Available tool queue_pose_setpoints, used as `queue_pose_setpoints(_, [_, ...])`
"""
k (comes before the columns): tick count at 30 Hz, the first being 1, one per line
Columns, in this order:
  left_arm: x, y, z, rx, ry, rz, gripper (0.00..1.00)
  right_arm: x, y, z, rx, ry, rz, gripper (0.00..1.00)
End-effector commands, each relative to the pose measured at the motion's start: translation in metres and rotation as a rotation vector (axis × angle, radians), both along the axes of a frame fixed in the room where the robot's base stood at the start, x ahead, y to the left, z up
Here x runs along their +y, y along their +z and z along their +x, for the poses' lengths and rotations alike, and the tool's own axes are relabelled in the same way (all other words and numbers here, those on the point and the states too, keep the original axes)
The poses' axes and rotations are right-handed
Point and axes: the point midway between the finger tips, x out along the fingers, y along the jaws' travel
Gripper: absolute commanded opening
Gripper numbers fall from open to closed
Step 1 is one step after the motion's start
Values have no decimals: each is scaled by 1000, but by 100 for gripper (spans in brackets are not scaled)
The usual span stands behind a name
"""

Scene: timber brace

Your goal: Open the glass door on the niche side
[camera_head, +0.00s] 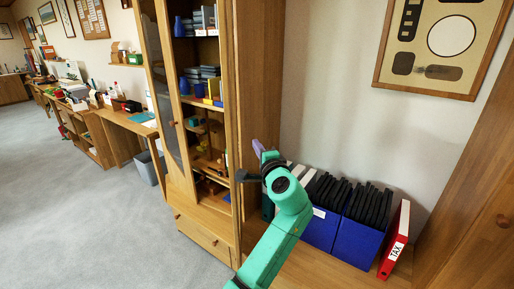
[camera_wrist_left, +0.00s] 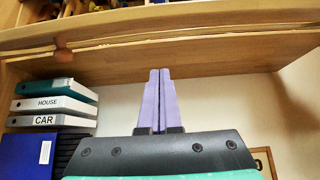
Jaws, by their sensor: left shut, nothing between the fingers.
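The tall wooden cabinet (camera_head: 260,70) stands in the middle of the head view. Its niche-side glass door (camera_head: 231,90) appears as a narrow wooden frame, nearly edge-on, standing out from the cabinet; its glass is hard to make out. The shelves beside it show uncovered. In the left wrist view a door frame (camera_wrist_left: 200,33) crosses the top, with a small round knob (camera_wrist_left: 62,53). My left gripper (camera_head: 258,147) is on the niche side of this door, its lilac fingers (camera_wrist_left: 159,75) shut and empty, apparently apart from the knob. My right gripper is not in view.
The other glass door (camera_head: 165,95) is at the cabinet's left. Blue box files (camera_head: 357,238) and a red TAX binder (camera_head: 395,241) stand in the niche at right. A framed panel (camera_head: 440,45) hangs above. Carpet (camera_head: 110,220) at left is clear.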

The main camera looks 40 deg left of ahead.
Motion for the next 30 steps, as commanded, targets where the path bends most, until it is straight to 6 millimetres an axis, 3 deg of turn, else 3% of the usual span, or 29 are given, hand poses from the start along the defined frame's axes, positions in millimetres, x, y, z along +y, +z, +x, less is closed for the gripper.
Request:
queue_pose_setpoints(7, [45,4,33,4,2,0,0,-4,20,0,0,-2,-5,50])
queue_pose_setpoints(13, [68,2,11,3,-2,-2,0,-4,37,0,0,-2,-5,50])
queue_pose_setpoints(26, [74,-1,6,2,-5,-2,0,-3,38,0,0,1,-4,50])
queue_pose_setpoints(30, [89,-1,-5,9,-45,-6,0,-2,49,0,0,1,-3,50])
